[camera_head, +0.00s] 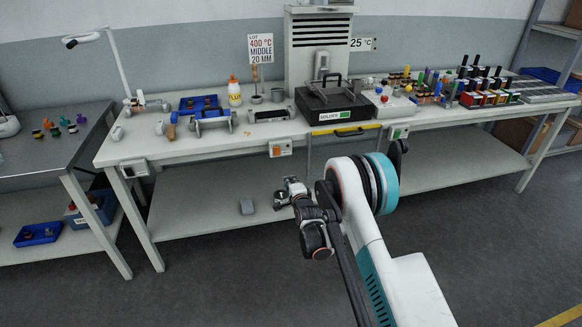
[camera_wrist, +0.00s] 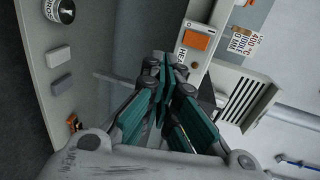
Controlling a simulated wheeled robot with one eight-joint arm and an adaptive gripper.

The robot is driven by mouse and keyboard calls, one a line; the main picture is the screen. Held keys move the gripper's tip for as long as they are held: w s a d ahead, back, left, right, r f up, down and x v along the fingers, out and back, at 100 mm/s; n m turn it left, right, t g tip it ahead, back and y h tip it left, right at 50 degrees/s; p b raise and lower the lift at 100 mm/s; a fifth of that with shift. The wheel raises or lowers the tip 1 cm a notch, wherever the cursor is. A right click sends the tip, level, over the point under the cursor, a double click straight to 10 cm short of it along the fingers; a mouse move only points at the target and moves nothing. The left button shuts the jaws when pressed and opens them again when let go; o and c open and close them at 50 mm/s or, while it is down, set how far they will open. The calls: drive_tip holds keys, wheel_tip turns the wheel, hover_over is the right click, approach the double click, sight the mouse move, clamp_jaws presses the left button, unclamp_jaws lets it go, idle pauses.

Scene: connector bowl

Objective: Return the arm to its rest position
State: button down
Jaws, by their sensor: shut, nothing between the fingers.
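My gripper (camera_wrist: 166,75) is shut and empty in the wrist view, its dark green finger pads together. In the head view my white and teal arm is folded up in front of the workbench (camera_head: 225,206), and my gripper (camera_head: 284,190) is at the left end of the arm. It appears in front of the bench's lower shelf, apart from the things on the bench top. The fingertips are small and hard to make out in the head view.
Several coloured connectors stand at the right. A side table (camera_head: 50,150) stands at the left. The floor in front is clear.

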drive_tip(key=s+d+r+n+g+h, duration=0.1)
drive_tip(key=s+d+r+n, duration=0.15)
drive_tip(key=r, duration=0.65)
drive_tip(key=s+d+r+n+g, duration=0.15)
drive_tip(key=d+r, duration=0.25)
drive_tip(key=r, duration=0.6)
drive_tip(key=s+d+r+n+g+h, duration=0.1)
drive_tip(key=s+d+r+n, duration=0.15)
drive_tip(key=s+r, duration=0.3)
drive_tip(key=s+d+r+n+g+h, duration=0.1)
drive_tip(key=s+d+r, duration=0.35)
drive_tip(key=s, duration=0.25)
drive_tip(key=s+d+n+g, duration=0.2)
drive_tip(key=s+d+n, duration=0.1)
drive_tip(key=s, duration=1.5)
drive_tip(key=s+d+n+g+h, duration=0.1)
drive_tip(key=s+d+n, duration=0.3)
drive_tip(key=s, duration=1.5)
drive_tip(key=shift+d+f+g, duration=0.15)
drive_tip(key=shift+d+g, duration=0.2)
drive_tip(key=shift+d, duration=0.9)
drive_tip(key=c, duration=2.4)
unclamp_jaws()
